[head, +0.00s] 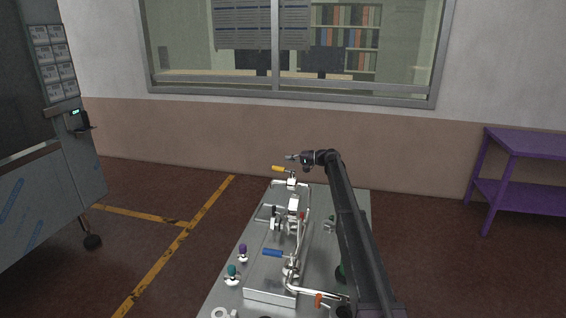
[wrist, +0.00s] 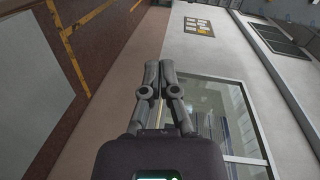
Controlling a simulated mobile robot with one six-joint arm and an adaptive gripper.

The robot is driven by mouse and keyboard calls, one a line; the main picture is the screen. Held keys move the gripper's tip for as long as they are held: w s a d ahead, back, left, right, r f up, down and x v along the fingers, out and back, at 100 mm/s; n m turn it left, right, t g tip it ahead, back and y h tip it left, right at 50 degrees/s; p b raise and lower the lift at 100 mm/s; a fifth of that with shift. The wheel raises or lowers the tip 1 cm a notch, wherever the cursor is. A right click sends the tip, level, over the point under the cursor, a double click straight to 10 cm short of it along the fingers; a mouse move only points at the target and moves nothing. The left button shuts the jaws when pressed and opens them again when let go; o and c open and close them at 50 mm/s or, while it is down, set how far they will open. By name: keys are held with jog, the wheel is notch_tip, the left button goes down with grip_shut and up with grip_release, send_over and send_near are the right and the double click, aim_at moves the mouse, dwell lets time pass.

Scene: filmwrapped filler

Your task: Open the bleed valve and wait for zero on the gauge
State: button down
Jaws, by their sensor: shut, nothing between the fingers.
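A valve rig of silvery pipes stands on a grey bench (head: 228,288). It carries a yellow lever (head: 278,169) at the far end, a blue lever (head: 272,253) nearer, and an orange handle (head: 318,300) at the near right. I cannot tell which is the bleed valve. No gauge face or needle is readable. My gripper (head: 290,157) is just above and behind the yellow lever in the head view, pointing left. In the wrist view my gripper (wrist: 160,66) has its fingers together with nothing between them; no valve shows there.
A purple knob (head: 243,249) and a green knob (head: 232,270) stand at the bench's left. A large grey cabinet (head: 40,200) is at left, a purple shelf (head: 520,146) at right. A window (head: 275,90) is in the wall behind. Floor either side of the bench is clear.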

jog(key=w+d+r, duration=0.1)
jog(key=w+d, duration=0.2)
jog(key=d, duration=0.4)
jog(key=shift+p, duration=0.45)
jog(key=shift+r, duration=0.2)
